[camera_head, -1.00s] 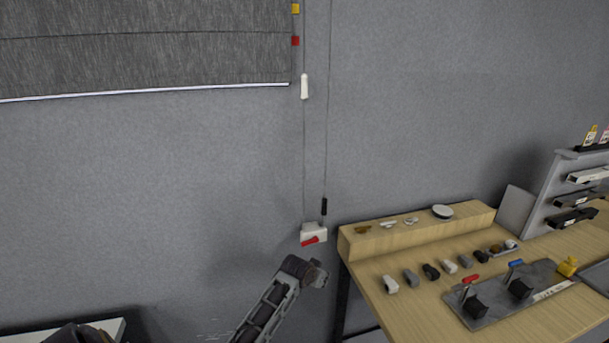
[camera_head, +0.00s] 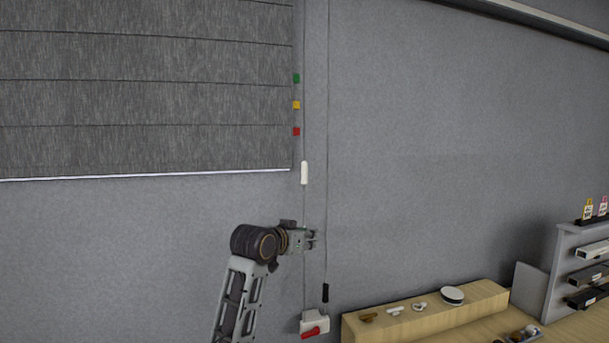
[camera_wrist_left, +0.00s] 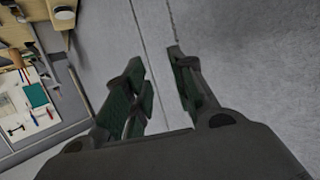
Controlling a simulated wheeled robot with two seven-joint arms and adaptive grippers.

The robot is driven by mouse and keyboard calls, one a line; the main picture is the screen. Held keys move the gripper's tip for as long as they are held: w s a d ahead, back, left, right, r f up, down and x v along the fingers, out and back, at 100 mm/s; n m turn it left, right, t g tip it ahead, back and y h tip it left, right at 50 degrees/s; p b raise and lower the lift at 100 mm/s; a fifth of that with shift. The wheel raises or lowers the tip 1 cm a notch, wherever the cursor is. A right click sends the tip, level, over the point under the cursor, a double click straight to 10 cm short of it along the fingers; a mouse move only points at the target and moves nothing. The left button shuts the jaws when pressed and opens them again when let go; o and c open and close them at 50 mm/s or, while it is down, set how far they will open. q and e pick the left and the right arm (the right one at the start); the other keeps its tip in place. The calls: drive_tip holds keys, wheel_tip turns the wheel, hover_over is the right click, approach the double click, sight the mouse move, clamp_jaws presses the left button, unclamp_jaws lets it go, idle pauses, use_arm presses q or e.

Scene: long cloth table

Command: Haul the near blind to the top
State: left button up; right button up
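The grey blind (camera_head: 150,95) hangs at upper left in the head view, its pale bottom bar (camera_head: 150,177) well above the table level. Two thin cords run down the wall right of it. One bears a white pull (camera_head: 304,173), the other a black weight (camera_head: 325,293). Below is a white cord holder (camera_head: 316,321) with a red lever (camera_head: 311,332). My left gripper (camera_head: 313,239) is at the cords, below the white pull and above the holder. In the left wrist view its fingers (camera_wrist_left: 158,75) stand apart, with thin cord lines near the tips; contact is unclear. My right gripper is out of view.
Red (camera_head: 296,131), yellow (camera_head: 297,105) and green (camera_head: 296,78) markers line the blind's right side. A wooden step (camera_head: 430,312) with small parts and a grey rack (camera_head: 570,260) stand at lower right. The wall around the gripper is clear.

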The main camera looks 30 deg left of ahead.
sight(303, 172)
use_arm(q)
drive_tip(key=s+a+r+t, duration=0.1)
drive_tip(key=s+r, duration=0.4)
drive_tip(key=r, duration=0.4)
drive_tip(key=s+a+r+t, duration=0.1)
drive_tip(key=s+r+t, duration=0.1)
drive_tip(key=s+r, duration=0.3)
wheel_tip(303, 172, up, 4)
drive_tip(key=shift+w, duration=0.1)
drive_tip(key=shift+w+a+p, duration=0.15)
drive_tip(key=shift+w+p, duration=0.5)
drive_tip(key=shift+w, duration=1.6)
drive_tip(key=shift+w+a+p, duration=0.2)
drive_tip(key=shift+w+p, duration=0.45)
drive_tip(key=shift+w, duration=1.65)
drive_tip(key=shift+w+a+p, duration=0.15)
drive_tip(key=shift+w+p, duration=0.5)
drive_tip(key=shift+w, duration=1.6)
drive_tip(key=shift+c, duration=0.3)
clamp_jaws()
